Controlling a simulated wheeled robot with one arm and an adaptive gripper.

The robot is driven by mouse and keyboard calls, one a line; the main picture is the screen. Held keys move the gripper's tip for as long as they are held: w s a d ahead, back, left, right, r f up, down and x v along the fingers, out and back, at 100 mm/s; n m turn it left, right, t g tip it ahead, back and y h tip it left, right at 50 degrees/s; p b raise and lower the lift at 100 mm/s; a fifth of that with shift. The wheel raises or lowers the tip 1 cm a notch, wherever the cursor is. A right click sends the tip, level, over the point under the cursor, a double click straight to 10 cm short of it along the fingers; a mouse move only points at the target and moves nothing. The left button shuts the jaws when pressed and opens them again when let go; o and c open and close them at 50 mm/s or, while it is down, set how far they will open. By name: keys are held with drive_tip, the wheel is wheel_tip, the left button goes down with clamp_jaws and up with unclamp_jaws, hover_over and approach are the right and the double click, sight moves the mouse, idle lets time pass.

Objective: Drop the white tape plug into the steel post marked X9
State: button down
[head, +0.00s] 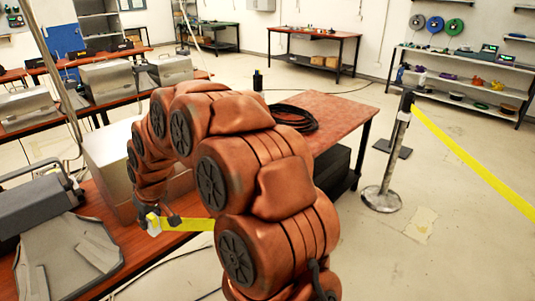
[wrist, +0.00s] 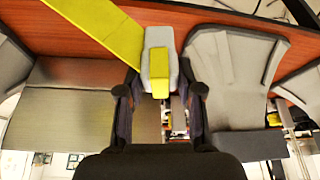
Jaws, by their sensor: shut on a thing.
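My gripper (head: 160,214) is low over the near red-brown bench, at the left of the head view. It is shut on the white tape plug (head: 153,224), a small pale block with a yellow patch and yellow tape (head: 194,225) running off it. In the wrist view the plug (wrist: 157,40) lies between the fingers (wrist: 160,90), and the tape (wrist: 92,20) runs to the upper left. A steel post (head: 391,160) with a black head and round base stands on the floor at the right, well away from my gripper. I cannot read any X9 mark on it.
Another yellow tape (head: 470,155) stretches from the post's head to the right edge. A table (head: 335,112) with a coiled black cable (head: 294,118) stands between my arm and the post. A grey case (head: 40,205) lies left of my gripper. Floor around the post is mostly clear.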

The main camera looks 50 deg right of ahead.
drive_tip(key=s+d+r+n+g+y+p, duration=0.15)
drive_tip(key=s+d+r+n, duration=0.3)
drive_tip(key=d, duration=0.55)
drive_tip(key=s+d+r+n+g+y+p, duration=0.1)
drive_tip(key=s+d+r+n+p, duration=0.25)
drive_tip(key=s+d+n, duration=0.4)
drive_tip(key=s+d+r+n+g+y+p, duration=0.1)
drive_tip(key=s+d+r+n+g, duration=0.25)
drive_tip(key=d, duration=0.75)
drive_tip(key=shift+t, duration=0.8)
drive_tip(key=shift+w+d+f+b, duration=0.1)
drive_tip(key=shift+f+b, duration=1.1)
drive_tip(key=shift+f, duration=1.5)
drive_tip(key=shift+w+d+f+b, duration=0.1)
drive_tip(key=shift+f+b, duration=1.1)
drive_tip(key=shift+f, duration=1.45)
drive_tip(key=shift+b, duration=1.05)
drive_tip(key=shift+f, duration=0.2)
drive_tip(key=shift+r+b, duration=0.35)
drive_tip(key=shift+r, duration=0.45)
drive_tip(key=shift+b, duration=0.4)
